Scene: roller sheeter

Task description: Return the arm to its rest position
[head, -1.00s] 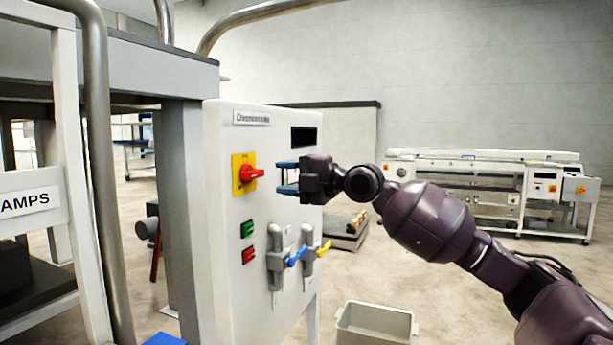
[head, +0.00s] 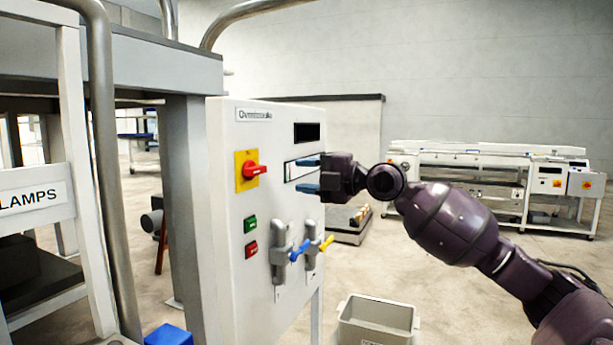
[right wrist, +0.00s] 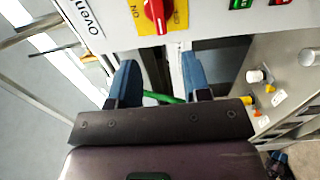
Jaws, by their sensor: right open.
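My right gripper (head: 308,174) is open, with blue fingers, in front of the white control panel (head: 225,190) in the head view. It points left, to the right of the red rotary switch (head: 255,170) on its yellow plate. The open fingers also show in the right wrist view (right wrist: 158,85), with nothing held between them. The red switch (right wrist: 157,10) shows at the top of that view, beyond the fingers. My right arm (head: 440,220) reaches in from the lower right.
Below the switch are a green button (head: 250,224), a red button (head: 251,249) and valves with blue (head: 300,250) and yellow (head: 326,243) handles. A grey bin (head: 377,322) stands on the floor.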

